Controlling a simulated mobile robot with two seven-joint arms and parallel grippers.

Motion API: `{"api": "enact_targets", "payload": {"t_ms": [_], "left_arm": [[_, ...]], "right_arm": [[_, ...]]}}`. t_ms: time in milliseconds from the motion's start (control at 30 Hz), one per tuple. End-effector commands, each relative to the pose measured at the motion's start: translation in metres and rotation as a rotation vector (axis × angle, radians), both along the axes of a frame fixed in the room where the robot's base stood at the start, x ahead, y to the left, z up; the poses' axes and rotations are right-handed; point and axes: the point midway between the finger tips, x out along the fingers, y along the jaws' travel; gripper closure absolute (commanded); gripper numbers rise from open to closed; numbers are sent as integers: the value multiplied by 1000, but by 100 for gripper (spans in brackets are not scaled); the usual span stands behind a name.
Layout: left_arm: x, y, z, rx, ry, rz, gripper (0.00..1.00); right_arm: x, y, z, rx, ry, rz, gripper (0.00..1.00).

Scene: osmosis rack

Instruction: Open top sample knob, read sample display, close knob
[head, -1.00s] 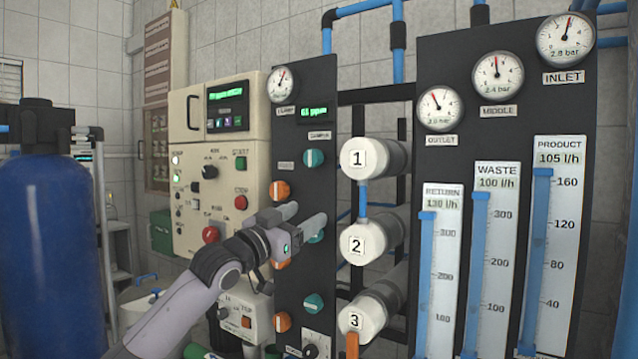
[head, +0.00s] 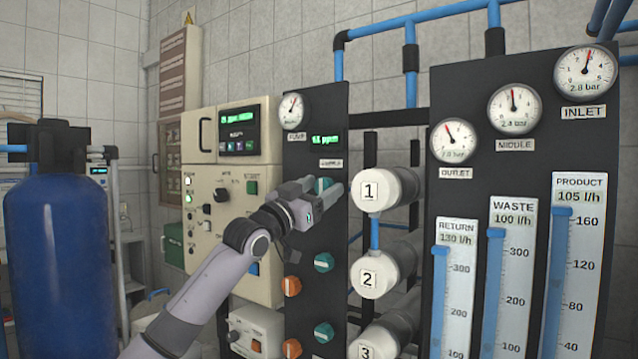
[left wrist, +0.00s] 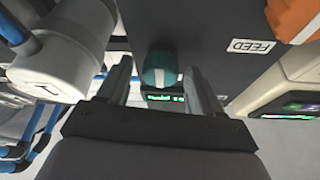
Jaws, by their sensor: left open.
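The top teal sample knob (head: 323,184) is on the dark panel, below the sample label and mostly hidden by my left gripper (head: 328,189). In the left wrist view the teal knob (left wrist: 158,68) with its white stripe lies between the two open fingers of my left gripper (left wrist: 158,82). I cannot tell whether either finger touches it. The small green sample display (head: 325,140) is lit above the knob; its digits are too small to read surely. It also shows upside down in the left wrist view (left wrist: 163,97). My right gripper is not in view.
More teal knobs (head: 324,262) and orange knobs (head: 291,286) sit lower on the panel. White numbered cylinders (head: 372,190) stick out just right of it. A beige control cabinet (head: 232,235) stands at left, and a blue tank (head: 60,250) further left.

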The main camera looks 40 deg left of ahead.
Motion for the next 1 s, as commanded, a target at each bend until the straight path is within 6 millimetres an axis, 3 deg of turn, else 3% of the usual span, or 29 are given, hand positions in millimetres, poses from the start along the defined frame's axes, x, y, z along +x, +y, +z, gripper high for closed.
{"api": "enact_targets", "payload": {"t_ms": [267, 467, 1000], "left_arm": [[1, 0, 0, 0, -1, 0, 35], [1, 0, 0, 0, -1, 0, 91], [1, 1, 1, 102, 12, 3, 91]], "right_arm": [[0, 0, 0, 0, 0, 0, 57], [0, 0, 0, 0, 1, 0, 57], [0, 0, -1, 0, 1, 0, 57]]}}
